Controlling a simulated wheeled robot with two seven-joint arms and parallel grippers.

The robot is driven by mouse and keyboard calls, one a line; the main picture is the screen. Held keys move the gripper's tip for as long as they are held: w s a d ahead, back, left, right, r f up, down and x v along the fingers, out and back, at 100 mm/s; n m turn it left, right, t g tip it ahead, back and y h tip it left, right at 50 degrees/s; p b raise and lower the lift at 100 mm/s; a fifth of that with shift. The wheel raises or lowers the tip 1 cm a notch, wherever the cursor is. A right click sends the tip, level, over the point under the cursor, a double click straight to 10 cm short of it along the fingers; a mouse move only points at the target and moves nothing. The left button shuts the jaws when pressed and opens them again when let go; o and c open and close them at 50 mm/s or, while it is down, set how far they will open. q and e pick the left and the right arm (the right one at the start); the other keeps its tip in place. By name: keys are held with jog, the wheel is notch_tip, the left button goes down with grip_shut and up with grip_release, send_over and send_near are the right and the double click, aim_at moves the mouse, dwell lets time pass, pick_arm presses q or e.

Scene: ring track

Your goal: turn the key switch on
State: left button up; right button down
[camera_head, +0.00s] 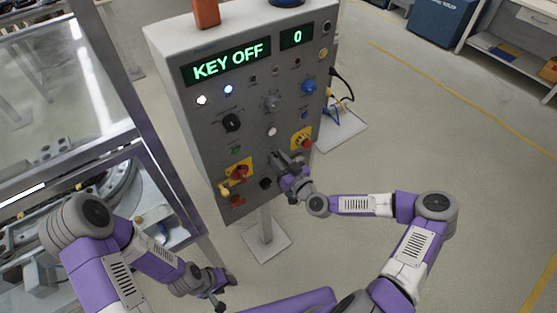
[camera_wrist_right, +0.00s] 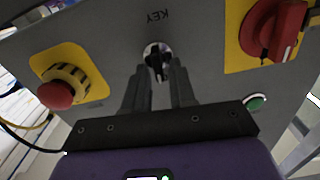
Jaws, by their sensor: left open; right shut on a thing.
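The key switch (camera_wrist_right: 158,50) shows in the right wrist view as a round lock with a dark key, beside the upside-down label KEY. It sits on a grey control panel (camera_head: 205,130) whose green display (camera_head: 227,66) reads KEY OFF. My right gripper (camera_head: 283,162) is at the panel face and hides the switch in the head view. In the wrist view its two dark fingers (camera_wrist_right: 158,78) are shut on the key, one on each side. My left gripper (camera_head: 217,291) is open, low at the left, away from the panel.
Near the key are a red emergency button (camera_wrist_right: 56,95) on yellow, a red rotary switch (camera_wrist_right: 277,28) on yellow and a green button (camera_wrist_right: 254,103). Several knobs and lamps fill the panel above. A metal-framed machine (camera_head: 165,165) stands left.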

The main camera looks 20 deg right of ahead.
jog(key=m+b, duration=0.1)
jog(key=m, duration=0.2)
jog(key=m+b, duration=0.1)
jog(key=m, duration=0.3)
jog(key=d+m+b, duration=0.1)
jog(key=m+b, duration=0.1)
jog(key=m, duration=0.1)
jog(key=shift+w+f+m, duration=0.2)
jog(key=shift+f+m, duration=0.15)
jog(key=shift+m, duration=0.05)
dwell(0.4)
jog(key=c, duration=1.2)
grip_release()
jog(key=v, duration=0.7)
jog(key=shift+s+d, duration=0.1)
jog(key=shift+s, duration=0.2)
